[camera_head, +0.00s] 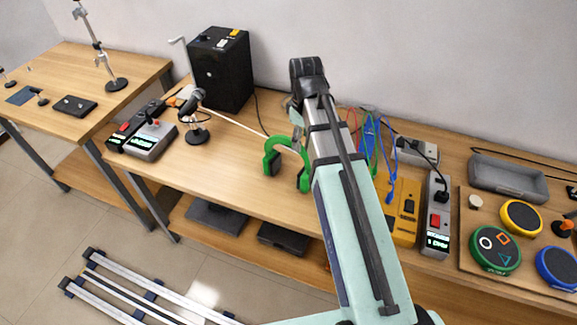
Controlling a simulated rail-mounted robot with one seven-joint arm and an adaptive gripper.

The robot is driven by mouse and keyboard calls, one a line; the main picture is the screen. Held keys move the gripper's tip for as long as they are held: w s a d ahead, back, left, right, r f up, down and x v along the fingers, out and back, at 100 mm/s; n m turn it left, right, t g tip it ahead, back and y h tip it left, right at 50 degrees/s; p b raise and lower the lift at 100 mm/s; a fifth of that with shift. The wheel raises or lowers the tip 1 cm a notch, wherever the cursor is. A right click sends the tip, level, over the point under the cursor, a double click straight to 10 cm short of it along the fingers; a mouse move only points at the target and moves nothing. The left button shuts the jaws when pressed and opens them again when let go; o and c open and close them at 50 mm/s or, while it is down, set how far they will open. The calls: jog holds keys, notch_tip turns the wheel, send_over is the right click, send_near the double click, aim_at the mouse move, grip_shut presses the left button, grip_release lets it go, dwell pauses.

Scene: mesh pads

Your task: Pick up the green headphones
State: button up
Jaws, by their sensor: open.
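The green headphones (271,163) stand on the wooden table in the middle of the view, with the band up and the two ear cups down on the tabletop. The right cup is close to my arm in the picture. My arm rises from the bottom and covers the table just right of the headphones. A small grey part beside the arm's upper links, above the headphones in the picture, seems to belong to my gripper (294,109). The gripper is open. Its fingertips are mostly hidden, and I cannot tell its distance from the headphones.
Left of the headphones stand a microphone (192,101) on its stand and a black box (222,69). On the right are a yellow meter (404,212), a power strip (437,215), cables, a grey tray (508,178) and round coloured pads.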

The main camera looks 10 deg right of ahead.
aim_at(302, 151)
jog(key=shift+s+f+p, duration=0.2)
jog(key=shift+f+p, duration=0.35)
jog(key=shift+f, duration=0.35)
jog(key=shift+f+p, duration=0.5)
jog(key=shift+f, duration=1.3)
grip_shut()
